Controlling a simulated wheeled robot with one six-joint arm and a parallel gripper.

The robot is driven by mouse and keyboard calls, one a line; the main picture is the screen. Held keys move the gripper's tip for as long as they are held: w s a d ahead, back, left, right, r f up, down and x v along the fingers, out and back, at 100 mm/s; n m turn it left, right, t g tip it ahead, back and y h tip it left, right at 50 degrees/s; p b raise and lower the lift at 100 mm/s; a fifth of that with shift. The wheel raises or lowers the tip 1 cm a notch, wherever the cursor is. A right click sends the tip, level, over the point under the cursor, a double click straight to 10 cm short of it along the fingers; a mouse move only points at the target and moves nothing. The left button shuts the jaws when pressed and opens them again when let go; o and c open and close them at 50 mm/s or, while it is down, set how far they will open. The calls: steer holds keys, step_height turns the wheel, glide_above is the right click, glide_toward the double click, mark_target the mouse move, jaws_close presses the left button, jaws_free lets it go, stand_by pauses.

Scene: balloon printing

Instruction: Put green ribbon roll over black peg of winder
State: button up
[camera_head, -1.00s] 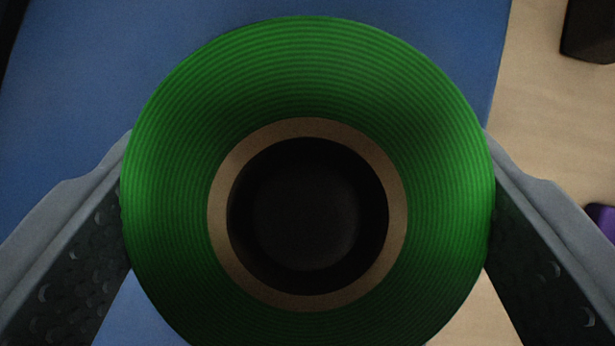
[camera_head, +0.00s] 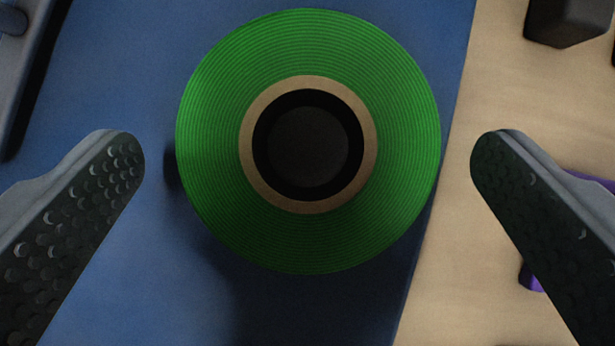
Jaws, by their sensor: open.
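The green ribbon roll (camera_head: 215,150) has a tan core ring and is seen from above in the head camera view. The black peg (camera_head: 308,146) shows inside its hole, with a dark gap all round, so the roll is around the peg. The blue winder surface (camera_head: 140,300) lies beneath. My gripper (camera_head: 308,160) is open and empty. Its two fingers stand apart from the roll, one on each side. How far down the peg the roll sits cannot be told from above.
A pale wooden table (camera_head: 500,90) lies to the right. A dark block (camera_head: 565,22) stands at the top right. A purple object (camera_head: 532,278) is partly hidden behind my right finger. A grey part (camera_head: 28,60) is at the top left.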

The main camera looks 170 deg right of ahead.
steer(key=v, duration=1.4)
steer(key=shift+r, duration=0.15)
steer(key=shift+s, duration=0.15)
steer(key=s+a+r+m+t+h, duration=0.1)
steer(key=s+t, duration=1)
steer(key=s, duration=1.7)
step_height(320, 180, up, 2)
steer(key=shift+s+a+m, duration=0.25)
steer(key=shift+a+m, duration=0.1)
steer(key=shift+m, duration=0.25)
steer(key=shift+c, duration=0.4)
